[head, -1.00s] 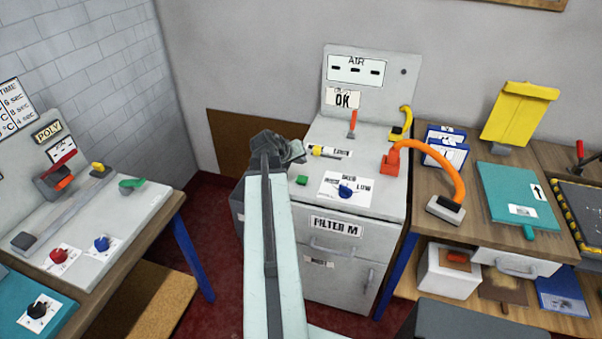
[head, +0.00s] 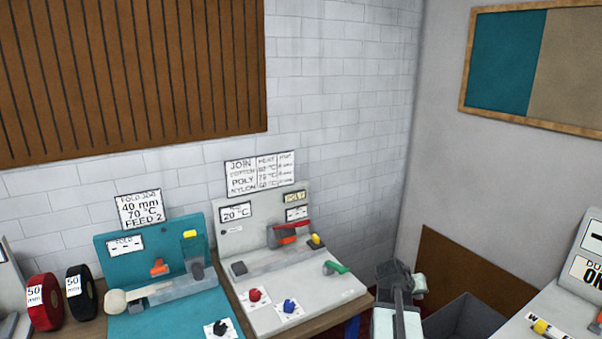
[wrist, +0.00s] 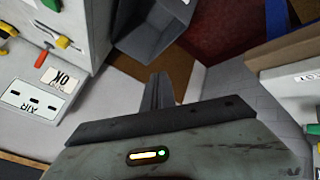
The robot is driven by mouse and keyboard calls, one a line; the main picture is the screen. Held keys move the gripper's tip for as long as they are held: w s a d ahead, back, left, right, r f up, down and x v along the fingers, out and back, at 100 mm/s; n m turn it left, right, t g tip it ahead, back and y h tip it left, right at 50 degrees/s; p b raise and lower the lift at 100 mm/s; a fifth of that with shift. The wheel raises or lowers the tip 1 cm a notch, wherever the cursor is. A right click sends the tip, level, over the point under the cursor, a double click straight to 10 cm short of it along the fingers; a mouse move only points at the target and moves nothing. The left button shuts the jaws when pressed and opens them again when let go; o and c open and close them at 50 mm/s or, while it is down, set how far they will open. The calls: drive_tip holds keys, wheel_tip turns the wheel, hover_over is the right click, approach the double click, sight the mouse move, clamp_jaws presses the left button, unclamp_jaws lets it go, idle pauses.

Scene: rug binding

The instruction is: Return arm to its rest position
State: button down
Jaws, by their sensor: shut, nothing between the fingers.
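My gripper (head: 402,278) shows at the lower right of the head view, to the right of the white joining machine and in front of the wall corner. My pale arm runs down out of the picture below it. In the wrist view its dark fingers (wrist: 158,90) are together with nothing between them, pointing past a grey bin (wrist: 160,35) toward the brown panel and red floor. The fingers appear clear of everything around them. Most of my arm is outside the head view.
The white machine (head: 300,315) and teal folding machine (head: 165,320) stand on the left bench, beside red (head: 43,302) and black (head: 80,292) tape rolls. The grey bin (head: 470,318) is right of my gripper. The air machine (head: 575,300) is at the right edge.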

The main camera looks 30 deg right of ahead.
drive_tip(key=w+a+f+n+t+y, duration=0.1)
drive_tip(key=w+a, duration=0.3)
drive_tip(key=a, duration=0.5)
drive_tip(key=w+a+f+n+y, duration=0.15)
drive_tip(key=w+a, duration=0.35)
drive_tip(key=a, duration=0.5)
drive_tip(key=w+a+f+n+t+y, duration=0.15)
drive_tip(key=w+a, duration=0.25)
drive_tip(key=a, duration=0.5)
drive_tip(key=s+a+f+n+g+y, duration=0.1)
drive_tip(key=s+a+g+y, duration=0.1)
drive_tip(key=a, duration=0.9)
drive_tip(key=s+a+f+n+g+y, duration=0.1)
drive_tip(key=s+a, duration=0.4)
drive_tip(key=a, duration=0.7)
drive_tip(key=shift+a+f+n+g+y, duration=0.15)
drive_tip(key=shift+f+n+g+y, duration=0.2)
drive_tip(key=shift+n+g+y, duration=0.3)
